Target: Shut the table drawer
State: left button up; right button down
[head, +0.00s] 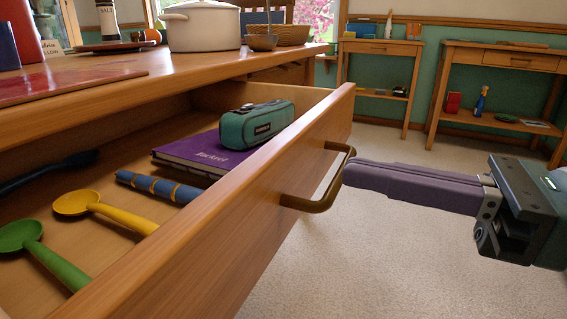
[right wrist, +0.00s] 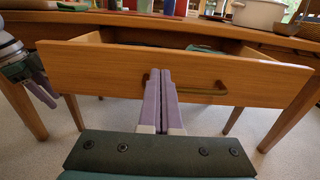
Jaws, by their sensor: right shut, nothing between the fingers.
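The wooden table drawer (head: 240,190) is pulled well out of the table (head: 120,90) in the head view. Its front, with a brass bar handle (head: 325,190), also shows in the right wrist view (right wrist: 110,75). My right gripper (head: 347,172) is shut and empty, with its purple fingertips at or very close to the handle. In the right wrist view the fingers (right wrist: 158,75) point at the drawer front and overlap the handle's left part. I cannot tell whether they touch. My left gripper is out of the head view; part of it (right wrist: 30,70) seems to show at the left in the right wrist view.
The drawer holds a purple book (head: 195,150), a teal case (head: 255,123), a blue roll (head: 157,186), and yellow (head: 105,208) and green (head: 40,250) spoons. A white pot (head: 203,25) stands on the tabletop. Carpet is clear in front of the drawer.

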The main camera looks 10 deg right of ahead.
aim_at(292, 160)
jog(key=x, duration=0.4)
jog(key=shift+w+a, duration=0.1)
jog(key=shift+a, duration=0.1)
